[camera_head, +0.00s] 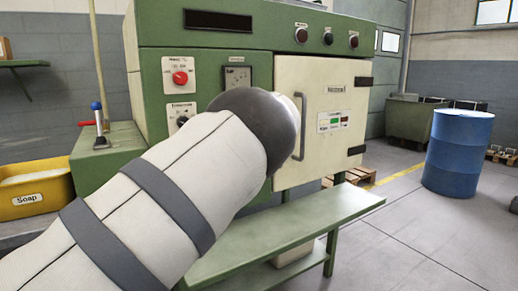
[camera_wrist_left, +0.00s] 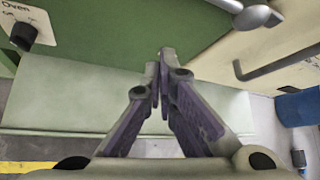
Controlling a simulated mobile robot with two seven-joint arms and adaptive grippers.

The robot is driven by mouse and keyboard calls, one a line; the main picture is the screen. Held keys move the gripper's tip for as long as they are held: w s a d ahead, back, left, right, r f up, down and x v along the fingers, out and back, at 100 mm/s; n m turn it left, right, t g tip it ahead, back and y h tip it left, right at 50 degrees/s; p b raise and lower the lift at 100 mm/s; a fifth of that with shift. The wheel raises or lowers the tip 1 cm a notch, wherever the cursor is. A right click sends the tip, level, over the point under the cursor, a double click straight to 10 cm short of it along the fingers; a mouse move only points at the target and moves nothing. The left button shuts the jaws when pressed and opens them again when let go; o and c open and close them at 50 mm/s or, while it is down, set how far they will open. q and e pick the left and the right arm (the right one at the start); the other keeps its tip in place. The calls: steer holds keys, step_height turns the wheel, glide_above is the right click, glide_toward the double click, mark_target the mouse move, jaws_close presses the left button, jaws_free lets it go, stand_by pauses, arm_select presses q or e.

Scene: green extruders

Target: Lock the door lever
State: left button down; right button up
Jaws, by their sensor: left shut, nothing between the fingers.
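The cream door (camera_head: 325,95) of the green machine looks closed in the head view, with a grey bar handle (camera_head: 299,128) on its left side. In the left wrist view the handle (camera_wrist_left: 275,68) is at the upper right. A grey metal piece with a rounded end, apparently the door lever (camera_wrist_left: 256,16), is at the top right of that view. My left gripper (camera_wrist_left: 162,58) is shut and empty, left of and apart from both. In the head view my left arm hides the gripper and the lever. My right gripper is in neither view.
A green bench (camera_head: 330,218) stands below the door. A red knob (camera_head: 180,77) is on the machine's front panel. A yellow Soap bin (camera_head: 35,190) is at the left, and a blue barrel (camera_head: 457,152) stands at the right. Floor between bench and barrel is clear.

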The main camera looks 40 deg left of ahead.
arm_select(q)
steer(key=v, duration=0.6)
steer(key=shift+s+a+r+p, duration=0.15)
steer(key=shift+s+a+p, duration=0.05)
steer(key=shift+s+p, duration=0.25)
